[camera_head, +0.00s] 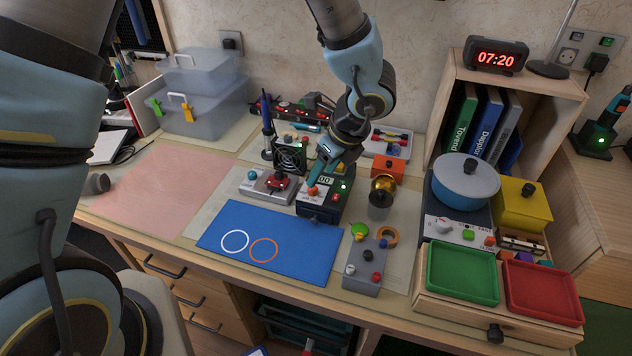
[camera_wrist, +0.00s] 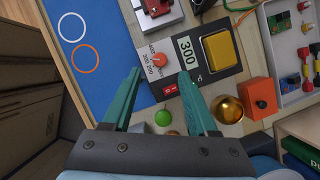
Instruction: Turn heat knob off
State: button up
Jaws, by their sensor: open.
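A dark control box (camera_head: 325,202) stands right of the blue mat's far edge. The wrist view shows its pale panel with an orange-red knob (camera_wrist: 158,66), printed numbers, a display reading 300 (camera_wrist: 187,52), a yellow square (camera_wrist: 219,50) and a red switch (camera_wrist: 171,89). The knob also shows in the head view (camera_head: 312,190). My gripper (camera_wrist: 160,76) is open and empty above the box, its teal fingers on either side of the knob in the wrist picture. Contact cannot be told. A second knob (camera_head: 443,224) is on the white panel below the blue pot (camera_head: 466,181).
A blue mat (camera_head: 240,245) with two rings lies in front. A soldering iron stand (camera_head: 268,140) and a joystick box (camera_head: 267,186) are to the left. A brass pot (camera_head: 383,190) and an orange block (camera_head: 387,166) stand close right. A grey button box (camera_head: 365,268) is nearer the front.

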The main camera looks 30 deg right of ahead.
aim_at(316, 190)
jog(key=shift+x, duration=2.75)
jog(key=shift+c, duration=0.2)
grip_shut()
